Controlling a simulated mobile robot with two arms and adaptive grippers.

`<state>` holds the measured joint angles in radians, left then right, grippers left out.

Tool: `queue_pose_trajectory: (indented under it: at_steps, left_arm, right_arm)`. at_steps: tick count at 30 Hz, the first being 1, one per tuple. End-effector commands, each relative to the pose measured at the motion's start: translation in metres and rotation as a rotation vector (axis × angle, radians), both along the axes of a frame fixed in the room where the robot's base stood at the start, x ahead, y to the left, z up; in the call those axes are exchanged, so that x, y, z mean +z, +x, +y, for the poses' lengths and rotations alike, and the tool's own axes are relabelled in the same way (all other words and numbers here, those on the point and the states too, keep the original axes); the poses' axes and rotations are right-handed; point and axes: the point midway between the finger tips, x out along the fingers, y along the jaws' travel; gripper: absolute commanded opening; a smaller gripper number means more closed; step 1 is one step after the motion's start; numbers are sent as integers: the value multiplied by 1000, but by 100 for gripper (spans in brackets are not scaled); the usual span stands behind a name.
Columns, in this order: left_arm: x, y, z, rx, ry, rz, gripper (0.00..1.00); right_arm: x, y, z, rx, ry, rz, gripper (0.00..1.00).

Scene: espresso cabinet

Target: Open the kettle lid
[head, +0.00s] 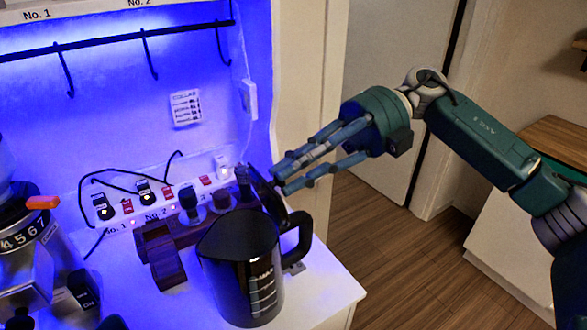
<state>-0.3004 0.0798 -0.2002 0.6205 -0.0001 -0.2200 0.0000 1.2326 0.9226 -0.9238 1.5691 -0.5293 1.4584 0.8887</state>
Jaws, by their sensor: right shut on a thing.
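The black kettle (243,268) stands upright on the white counter, with white level marks on its side and its handle (299,240) toward the right. Its dark lid (267,197) is raised and tilted up above the handle side, and the kettle's top looks open. My right gripper (281,177) reaches in from the right, its fingers closed together at the upper edge of the lid. The fingertips partly cover the contact. My left gripper does not show clearly in the head view.
A power strip (130,217) with plugs and cables runs behind the kettle. A brown wooden holder (163,257) with dark tools stands just left of it. A grinder (30,245) is at the far left. Hooks (148,55) hang above. The counter's right edge is close to the kettle.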

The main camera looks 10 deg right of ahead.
Motion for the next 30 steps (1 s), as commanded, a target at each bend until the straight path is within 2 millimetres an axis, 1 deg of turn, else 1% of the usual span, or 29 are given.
queue_pose_trajectory:
  at_steps: [1,16,17,18,19,20,27,30]
  left_arm:
    - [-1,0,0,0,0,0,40]
    - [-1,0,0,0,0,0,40]
    - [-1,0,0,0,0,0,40]
    - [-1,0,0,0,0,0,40]
    - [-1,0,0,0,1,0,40]
    - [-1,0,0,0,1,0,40]
    - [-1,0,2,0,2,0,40]
    - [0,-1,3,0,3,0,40]
  right_arm:
    - [-10,-1,-1,3,-20,7,0]
    - [-11,-1,-1,3,-20,7,0]
    - [-11,-1,-1,3,-20,7,19]
    - [-11,-1,-1,3,-20,7,27]
    - [-10,-1,-1,3,-19,7,33]
    - [-10,-1,-1,3,-18,7,36]
    - [-6,0,-1,1,-12,2,36]
    - [-4,1,-4,0,-11,1,36]
